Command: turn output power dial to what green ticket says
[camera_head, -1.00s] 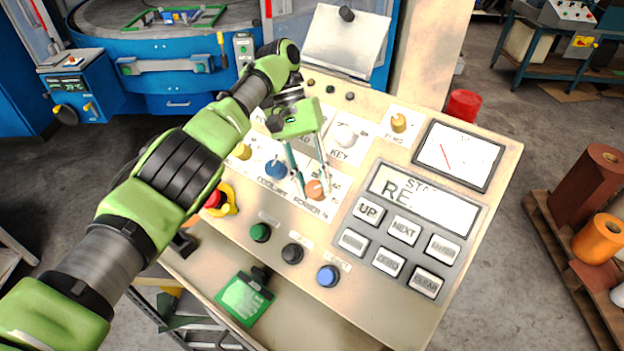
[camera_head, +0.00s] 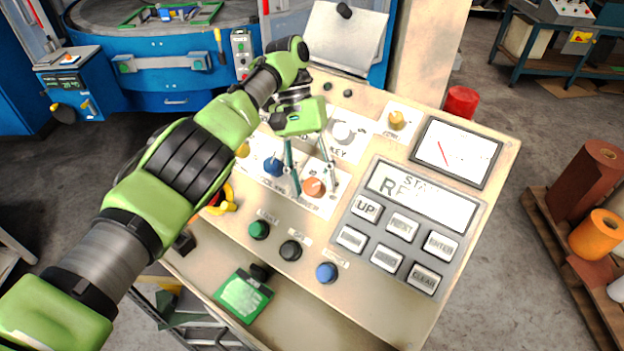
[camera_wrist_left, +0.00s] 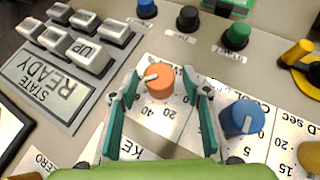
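The orange power dial (camera_head: 313,187) is on the slanted cream panel; it also shows in the wrist view (camera_wrist_left: 160,84). Its white pointer mark faces left in the wrist view, with printed 20 and 40 on the near side of the dial. My left gripper (camera_head: 315,190) is open, its two teal fingers on either side of the dial with gaps visible in the wrist view (camera_wrist_left: 165,88). The green ticket (camera_head: 243,297) lies at the panel's lower front; its writing is too small to read. My right gripper is not in view.
A blue dial (camera_wrist_left: 242,118) sits close beside one finger. Green, black and blue buttons (camera_head: 327,272) line the front. A keypad and READY display (camera_head: 425,200) are to the right. The yellow-ringed emergency stop (camera_head: 222,203) is partly behind my arm.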

